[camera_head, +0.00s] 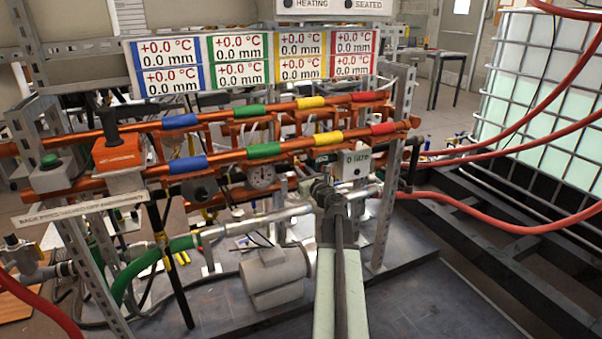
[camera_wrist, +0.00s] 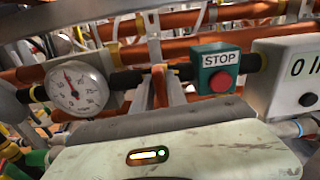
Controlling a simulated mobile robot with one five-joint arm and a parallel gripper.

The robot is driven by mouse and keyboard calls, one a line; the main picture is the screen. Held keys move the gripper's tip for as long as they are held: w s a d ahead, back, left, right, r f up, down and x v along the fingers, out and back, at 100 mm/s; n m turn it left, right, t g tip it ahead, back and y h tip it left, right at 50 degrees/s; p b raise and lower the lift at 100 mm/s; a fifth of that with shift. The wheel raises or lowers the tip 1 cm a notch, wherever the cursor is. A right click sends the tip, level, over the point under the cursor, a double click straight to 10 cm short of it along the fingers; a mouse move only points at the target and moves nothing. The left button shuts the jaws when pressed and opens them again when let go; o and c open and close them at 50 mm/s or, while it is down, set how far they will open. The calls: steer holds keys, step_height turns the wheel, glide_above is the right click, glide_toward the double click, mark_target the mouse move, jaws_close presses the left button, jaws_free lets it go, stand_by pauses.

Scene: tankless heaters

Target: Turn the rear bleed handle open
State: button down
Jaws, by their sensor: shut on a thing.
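My gripper (camera_head: 323,188) is at the end of my pale arm, low among the pipes of the heater rig in the head view. It is just below the STOP button. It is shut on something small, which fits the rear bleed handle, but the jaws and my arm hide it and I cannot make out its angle. In the wrist view my pale gripper body with a lit slot fills the bottom, and the fingertips are hidden. No bleed handle shows clearly in either view.
A round gauge (camera_wrist: 75,88), a red STOP button (camera_wrist: 219,82) and a white litre box (camera_wrist: 290,75) stand close beyond my gripper. Copper pipes with coloured bands (camera_head: 264,150) cross above. A grey cylinder (camera_head: 274,277) lies at lower left. Red hoses (camera_head: 500,222) run at right.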

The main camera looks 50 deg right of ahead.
steer(key=n, duration=0.4)
steer(key=shift+w+a, duration=0.2)
steer(key=shift+a, duration=0.05)
steer(key=shift+a+f+n, duration=0.1)
steer(key=shift+n, duration=2.35)
steer(key=shift+a+f+n, duration=0.1)
steer(key=shift+n, duration=2.85)
steer(key=c, duration=1.4)
jaws_free()
steer(key=shift+w, duration=0.1)
steer(key=shift+c, duration=0.2)
steer(key=shift+d, duration=0.1)
